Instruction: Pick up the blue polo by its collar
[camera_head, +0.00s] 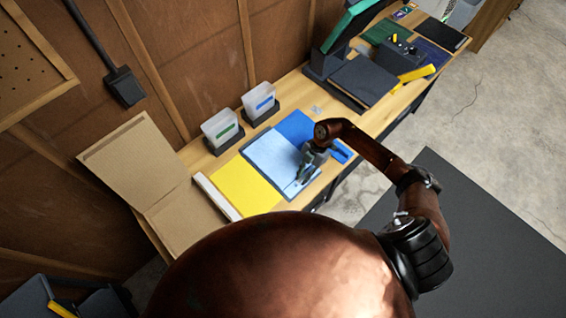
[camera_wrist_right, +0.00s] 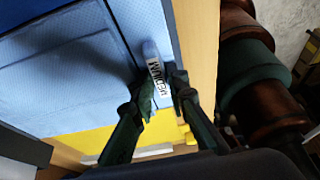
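The blue polo (camera_head: 268,152) is a light blue folded garment lying flat on the table, beside a yellow sheet. In the right wrist view the blue polo (camera_wrist_right: 60,75) fills the upper left, with a white "MEDIUM" strip (camera_wrist_right: 157,76) near its edge. My right gripper (camera_head: 311,160) is over the polo's right side. In the wrist view my right gripper (camera_wrist_right: 163,88) has its two dark fingers apart, on either side of the strip and the polo's edge. Whether they touch the fabric is unclear. The collar cannot be made out clearly. My left gripper is not in view.
A yellow sheet (camera_head: 243,187) and an open cardboard box (camera_head: 135,160) lie left of the polo. A press (camera_head: 330,62) stands farther along the table.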

